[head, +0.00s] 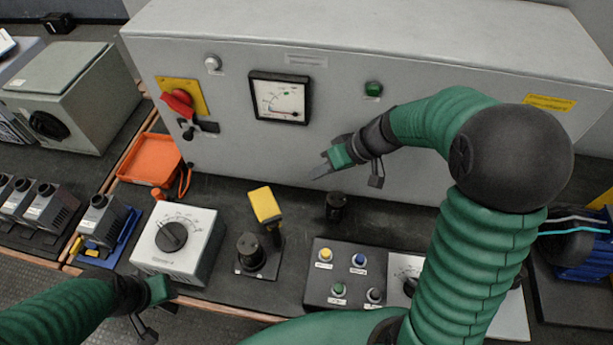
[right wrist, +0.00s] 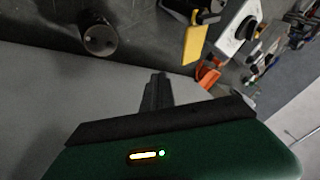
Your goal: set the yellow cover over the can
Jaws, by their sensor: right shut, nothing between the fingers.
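The yellow cover (head: 265,204) stands tilted above a dark plate (head: 238,272) in the middle of the bench. It also shows in the right wrist view (right wrist: 193,42). A black round can (head: 335,208) stands to its right, apart from it; its top with small light terminals shows in the right wrist view (right wrist: 99,38). Another black cylinder (head: 250,250) stands on the plate beside the cover. My right gripper (head: 321,172) is shut and empty, above and behind the can, near the cabinet front. My left gripper (head: 164,290) is at the lower left; its fingertips are unclear.
A grey cabinet (head: 330,125) with a red switch and a meter closes off the back. A white dial box (head: 178,243) stands left of the plate, an orange tray (head: 150,160) behind it. A black button panel (head: 342,280) lies at the front right.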

